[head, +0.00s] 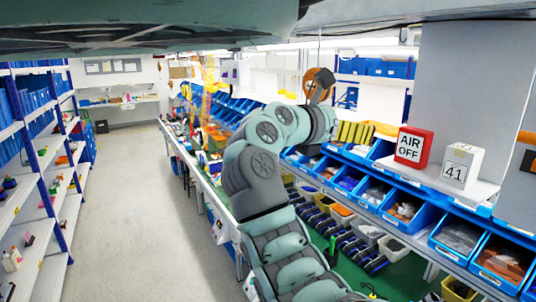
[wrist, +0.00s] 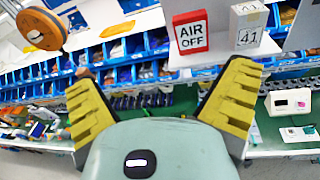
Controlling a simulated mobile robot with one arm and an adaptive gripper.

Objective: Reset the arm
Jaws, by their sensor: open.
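My arm (head: 265,165) is raised and bent in the head view, reaching over the workbench toward the shelf of blue bins. My gripper (head: 355,132) shows there as yellow ridged fingers in front of the bins. In the wrist view my gripper (wrist: 162,76) is open, with its two yellow fingers spread wide and nothing between them. The fingers appear apart from the bins behind them. No rotary switch can be made out clearly in either view.
A red AIR OFF box (head: 414,146) and a white box marked 41 (head: 462,165) stand on a shelf right of my gripper. Blue bins (head: 402,205) line the bench. An orange round object (wrist: 42,30) hangs at left. The aisle floor (head: 150,210) is clear.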

